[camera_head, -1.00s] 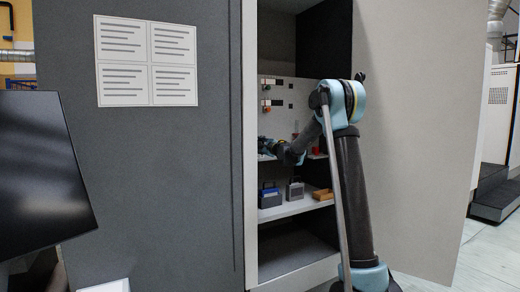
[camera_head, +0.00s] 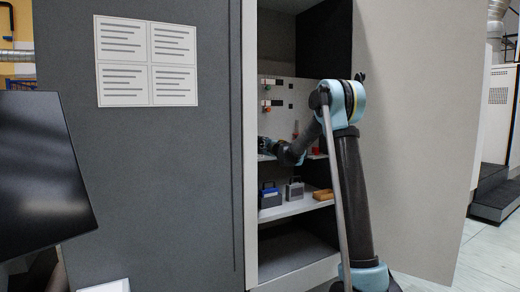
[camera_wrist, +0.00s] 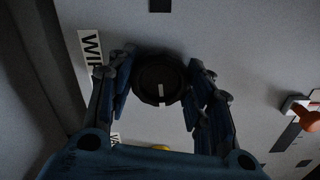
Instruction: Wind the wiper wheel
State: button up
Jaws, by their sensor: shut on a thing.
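The wiper wheel (camera_wrist: 158,78) is a round black knob with a white pointer mark, on the pale panel (camera_wrist: 225,45) in the wrist view. My gripper (camera_wrist: 158,98) has one dark blue finger on each side of the wheel and is shut on it. The white pointer is toward the lower side of the knob's face. In the head view my gripper (camera_head: 265,145) is inside the open cabinet, and the wheel cannot be made out there.
An orange-red handle (camera_wrist: 305,115) sticks out from the panel at the right of the wrist view. In the cabinet, a shelf (camera_head: 290,209) below my gripper holds a blue box (camera_head: 270,199), a grey box (camera_head: 295,192) and an orange block (camera_head: 323,194). The cabinet's sides bound my arm.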

jog(key=shift+s+a, duration=0.1)
jog(key=shift+a, duration=0.05)
jog(key=o, duration=1.1)
jog(key=shift+f, duration=0.1)
jog(key=shift+d, duration=0.2)
jog(key=v, duration=1.1)
jog(key=shift+s+d, duration=0.2)
jog(key=shift+s, duration=0.05)
